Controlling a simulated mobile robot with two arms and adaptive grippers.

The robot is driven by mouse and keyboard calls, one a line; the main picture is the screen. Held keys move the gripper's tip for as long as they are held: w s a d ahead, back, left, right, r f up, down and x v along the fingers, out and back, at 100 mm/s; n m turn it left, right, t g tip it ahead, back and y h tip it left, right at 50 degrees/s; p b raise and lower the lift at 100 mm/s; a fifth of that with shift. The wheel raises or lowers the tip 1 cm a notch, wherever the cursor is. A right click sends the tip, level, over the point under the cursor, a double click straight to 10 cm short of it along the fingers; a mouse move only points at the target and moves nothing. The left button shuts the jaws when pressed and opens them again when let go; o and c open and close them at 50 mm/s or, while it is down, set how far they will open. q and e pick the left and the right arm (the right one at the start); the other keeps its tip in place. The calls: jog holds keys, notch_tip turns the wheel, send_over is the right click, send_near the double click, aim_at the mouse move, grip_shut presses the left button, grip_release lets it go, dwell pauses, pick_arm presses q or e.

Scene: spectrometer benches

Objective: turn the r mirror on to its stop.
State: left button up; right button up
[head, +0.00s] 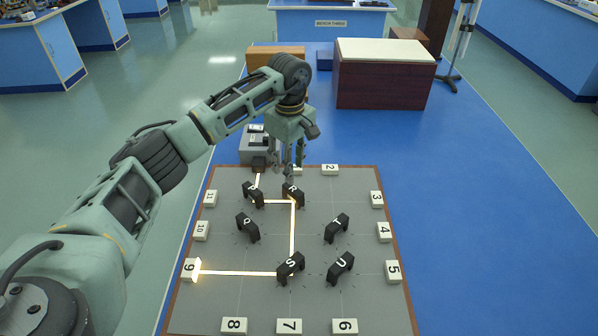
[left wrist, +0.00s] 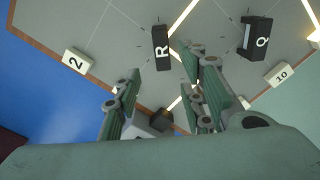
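The r mirror (head: 293,194) is a small black upright block with a white R, near the far edge of the grey board (head: 318,293). It also shows in the left wrist view (left wrist: 160,50), just beyond the fingertips. My left gripper (head: 290,172) points down above and slightly behind it in the head view. Its two fingers (left wrist: 160,88) are spread apart with nothing between them, and I see no contact with the mirror. A bright beam runs from the grey source box (head: 254,148) to the p mirror (head: 253,195), across to R, down to the s mirror (head: 290,268), then left to block 9 (head: 190,270).
The q mirror (head: 247,228), t mirror (head: 337,228) and u mirror (head: 340,267) stand on the board. Numbered white blocks, such as block 2 (head: 330,169), line its edges. A dark cabinet (head: 385,80) stands behind. Blue floor right of the board is clear.

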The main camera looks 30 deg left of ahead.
aim_at(291, 187)
pick_arm(q)
jog(key=shift+s+f+p, duration=0.2)
jog(key=shift+f, duration=0.4)
jog(key=shift+s+f+p, duration=0.15)
jog(key=shift+f, duration=0.45)
notch_tip(291, 187, down, 4)
jog(key=shift+r+p, duration=0.2)
jog(key=shift+p, duration=0.15)
jog(key=shift+w+f, duration=0.1)
jog(key=shift+f, duration=0.45)
grip_shut()
pick_arm(e)
jog(key=shift+s+a+r, duration=0.1)
jog(key=shift+s+r, duration=0.2)
jog(key=shift+r, duration=0.5)
